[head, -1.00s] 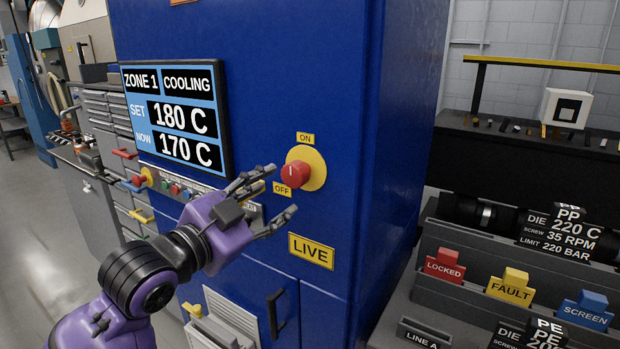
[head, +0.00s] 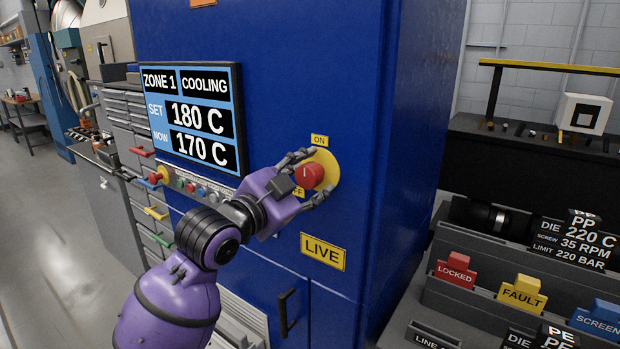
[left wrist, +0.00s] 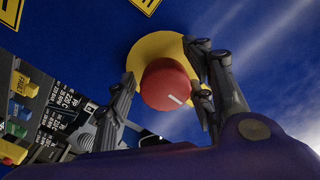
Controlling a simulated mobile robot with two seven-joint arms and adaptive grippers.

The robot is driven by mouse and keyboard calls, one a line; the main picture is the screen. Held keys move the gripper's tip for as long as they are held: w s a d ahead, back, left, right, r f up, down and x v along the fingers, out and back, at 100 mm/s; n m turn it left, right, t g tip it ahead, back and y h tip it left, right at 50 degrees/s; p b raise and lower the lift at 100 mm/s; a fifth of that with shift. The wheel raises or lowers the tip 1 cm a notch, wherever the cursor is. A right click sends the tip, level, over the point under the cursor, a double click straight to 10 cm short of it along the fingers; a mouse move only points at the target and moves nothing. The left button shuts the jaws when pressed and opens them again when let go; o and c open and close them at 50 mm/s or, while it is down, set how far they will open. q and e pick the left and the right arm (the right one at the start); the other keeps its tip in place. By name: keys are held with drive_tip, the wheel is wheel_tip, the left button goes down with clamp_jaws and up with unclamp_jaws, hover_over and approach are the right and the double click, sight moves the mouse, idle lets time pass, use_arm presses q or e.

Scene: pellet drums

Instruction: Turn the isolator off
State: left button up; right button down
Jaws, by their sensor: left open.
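The isolator is a red knob (head: 309,176) on a yellow round plate (head: 328,166) on the blue cabinet front. An ON label (head: 319,141) is above it. The OFF label (head: 298,193) at lower left is partly hidden by my gripper. The knob's short white mark looks about upright in the head view, toward ON. My left gripper (head: 312,178) is open, its fingers on either side of the knob. In the left wrist view the red knob (left wrist: 165,84) sits between the spread fingers; I cannot tell whether they touch it. My right gripper is not in view.
A yellow LIVE sign (head: 323,252) is below the knob. A display panel (head: 190,118) reads Zone 1 cooling, set 180 C, now 170 C. A row of small buttons (head: 190,187) lies under it. At right is a rack with LOCKED (head: 455,270) and FAULT (head: 522,293) tags.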

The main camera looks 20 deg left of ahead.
use_arm(q)
drive_tip(key=shift+c, duration=0.2)
drive_tip(key=shift+f, duration=0.1)
drive_tip(key=c, duration=1)
drive_tip(key=shift+c, duration=0.2)
drive_tip(key=shift+n, duration=0.4)
drive_tip(key=n, duration=0.4)
drive_tip(key=shift+d+n, duration=0.1)
drive_tip(key=shift+n, duration=0.2)
drive_tip(key=n, duration=0.8)
drive_tip(key=shift+r+n, duration=0.15)
drive_tip(key=shift+n, duration=1)
drive_tip(key=shift+r+n, duration=0.1)
drive_tip(key=shift+n, duration=1.05)
